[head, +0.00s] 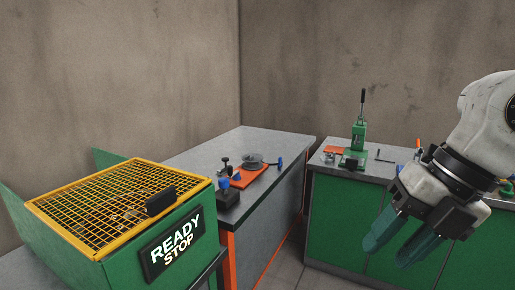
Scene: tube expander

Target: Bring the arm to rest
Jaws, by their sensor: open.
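My gripper (391,242) is at the right of the head view, at the end of my white arm, with its two dark green fingers pointing down and to the left. The fingers are apart and nothing shows between them. It is in front of the green cabinets of the right-hand bench (336,212) and appears clear of them. The upper part of my arm runs out of the picture at the right edge.
A green machine with a yellow mesh cover (118,203) and a READY STOP sign (171,248) stands at the left. A grey bench (200,157) holds an orange plate (250,176) with a grey round part. A green lever press (359,136) stands on the right-hand bench. Floor shows between the benches.

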